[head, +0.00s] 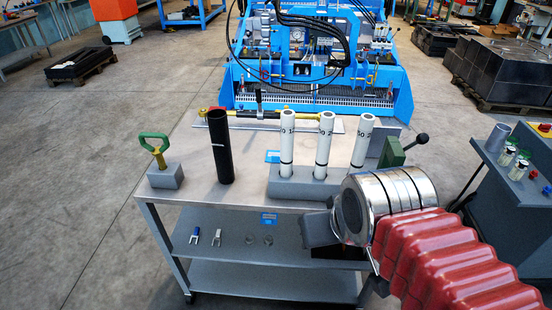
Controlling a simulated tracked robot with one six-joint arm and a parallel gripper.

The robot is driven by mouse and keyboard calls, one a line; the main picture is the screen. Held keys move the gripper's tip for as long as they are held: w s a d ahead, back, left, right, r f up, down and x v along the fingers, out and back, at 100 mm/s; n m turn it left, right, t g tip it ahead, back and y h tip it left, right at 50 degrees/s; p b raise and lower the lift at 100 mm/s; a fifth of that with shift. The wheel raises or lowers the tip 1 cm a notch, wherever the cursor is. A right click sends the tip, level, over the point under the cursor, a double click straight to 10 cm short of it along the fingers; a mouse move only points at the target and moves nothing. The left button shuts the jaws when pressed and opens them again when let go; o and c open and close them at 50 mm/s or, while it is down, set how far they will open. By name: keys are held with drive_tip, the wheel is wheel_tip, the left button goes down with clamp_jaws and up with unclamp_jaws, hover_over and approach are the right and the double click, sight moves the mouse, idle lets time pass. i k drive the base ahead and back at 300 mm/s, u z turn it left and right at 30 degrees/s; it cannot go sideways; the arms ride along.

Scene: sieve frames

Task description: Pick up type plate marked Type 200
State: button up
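I cannot read "Type 200" on anything. Three white tubes, left (287,140), middle (323,145) and right (361,140), stand upright in a grey block (290,188) on the cart top. They carry black, partly legible markings. Small blue labels are on the cart top (272,156) and front edge (268,219), too small to read. At lower right, a red ribbed sleeve (450,262), apparently my arm's, meets a stack of shiny steel rings (405,190). Dark grey parts beside the rings may belong to my gripper (322,232); its fingers cannot be made out.
The metal cart (205,200) also bears a green-handled tool in a block (165,166), a black tube (219,148) and a yellow-and-black bar (285,115). Small forks and discs lie on its shelf (235,255).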

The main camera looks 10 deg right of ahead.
sight(276, 154)
drive_tip(key=u, duration=0.05)
drive_tip(key=k, duration=0.5)
drive_tip(key=u, duration=1.4)
drive_tip(key=i, duration=1.7)
